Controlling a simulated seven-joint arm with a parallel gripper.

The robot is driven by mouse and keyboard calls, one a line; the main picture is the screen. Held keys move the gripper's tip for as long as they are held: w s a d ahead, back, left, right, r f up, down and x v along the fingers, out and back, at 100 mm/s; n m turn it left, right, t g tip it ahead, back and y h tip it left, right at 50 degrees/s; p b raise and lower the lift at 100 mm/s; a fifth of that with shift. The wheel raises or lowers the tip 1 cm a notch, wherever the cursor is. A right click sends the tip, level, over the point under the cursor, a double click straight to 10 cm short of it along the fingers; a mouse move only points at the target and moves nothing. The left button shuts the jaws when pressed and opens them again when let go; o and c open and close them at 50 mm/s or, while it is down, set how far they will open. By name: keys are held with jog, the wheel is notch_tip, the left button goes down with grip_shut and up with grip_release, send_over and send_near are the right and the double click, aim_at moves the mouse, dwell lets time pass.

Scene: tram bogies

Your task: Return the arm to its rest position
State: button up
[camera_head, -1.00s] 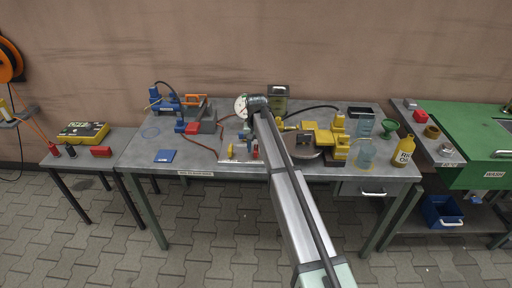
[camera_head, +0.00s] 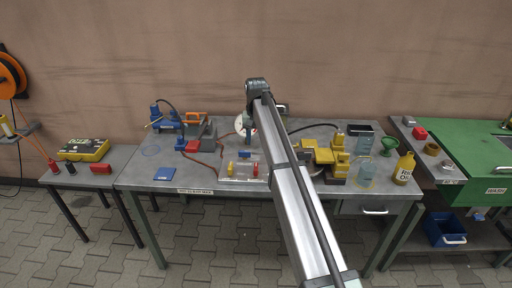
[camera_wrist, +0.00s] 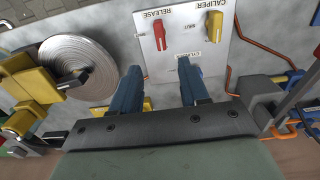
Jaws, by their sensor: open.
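My arm (camera_head: 290,180) reaches from the lower right over the workbench (camera_head: 215,182), its wrist end raised near the back wall. My gripper (camera_wrist: 158,68) is open in the wrist view, its two blue-grey fingers apart with nothing held between them. Beyond the fingers in the wrist view is a pale panel (camera_wrist: 185,45) marked RELEASE and CALIPER, with a red lever (camera_wrist: 158,36) and a yellow lever (camera_wrist: 214,28). The panel also shows on the bench in the head view (camera_head: 242,178).
A yellow caliper unit (camera_head: 325,157) stands right of the arm; a metal disc (camera_wrist: 80,68) shows beside it in the wrist view. A blue-and-grey pump (camera_head: 165,120), a yellow bottle (camera_head: 404,169) and a green funnel (camera_head: 389,145) stand on the bench. A side table (camera_head: 122,158) is at left.

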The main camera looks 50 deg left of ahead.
jog(key=shift+r, duration=0.45)
dwell(0.4)
